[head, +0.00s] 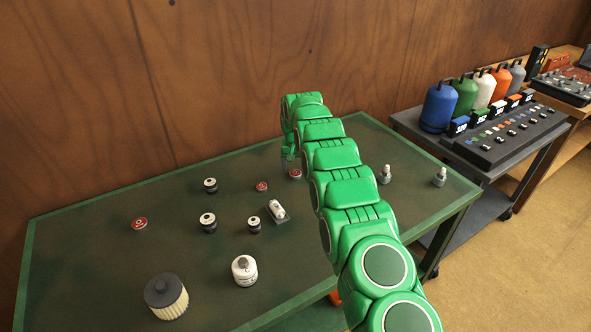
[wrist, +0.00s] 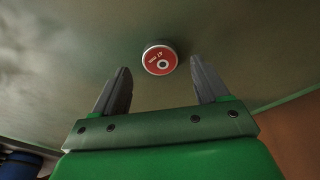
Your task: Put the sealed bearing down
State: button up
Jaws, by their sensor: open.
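A red-faced round bearing with a silver rim and a dark centre (wrist: 160,59) lies flat on the green table in the wrist view. It appears to be the red disc near my gripper (head: 295,174) in the head view. My gripper (head: 288,161) is low over the far part of the table, just by this disc, partly hidden by my arm. In the wrist view my gripper's two grey fingers (wrist: 160,68) are spread apart, with nothing held between them. The bearing sits around the tips; I cannot tell if they touch it.
Two similar red discs lie on the green table (head: 330,262), one nearby (head: 261,186) and one at left (head: 139,224). Several black-and-white parts, a ribbed filter (head: 166,297) and a white canister (head: 244,270) stand nearer. A cart with coloured bottles (head: 439,107) is at right.

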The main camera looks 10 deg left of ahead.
aim_at(296, 176)
notch_tip(296, 176, up, 9)
jog(key=s, duration=0.1)
jog(key=shift+d+r, duration=0.15)
jog(key=shift+r, duration=0.05)
jog(key=s+d+r+m+g, duration=0.1)
jog(key=s+d+r, duration=0.8)
jog(key=s+d, duration=0.25)
jog(key=s+d+r+m, duration=0.1)
jog(key=s+d+r, duration=0.85)
jog(key=d, duration=0.35)
jog(key=s+d+f, duration=0.1)
jog(key=s+d, duration=0.3)
jog(key=s, duration=0.9)
jog(key=s+d+f+g, duration=0.1)
jog(key=s+d, duration=0.3)
jog(key=s, duration=0.9)
jog(key=s+d+f+g, duration=0.1)
jog(key=s+d, duration=0.4)
jog(key=s, duration=0.9)
jog(key=shift+f+m, duration=0.4)
jog(key=shift+f, duration=0.35)
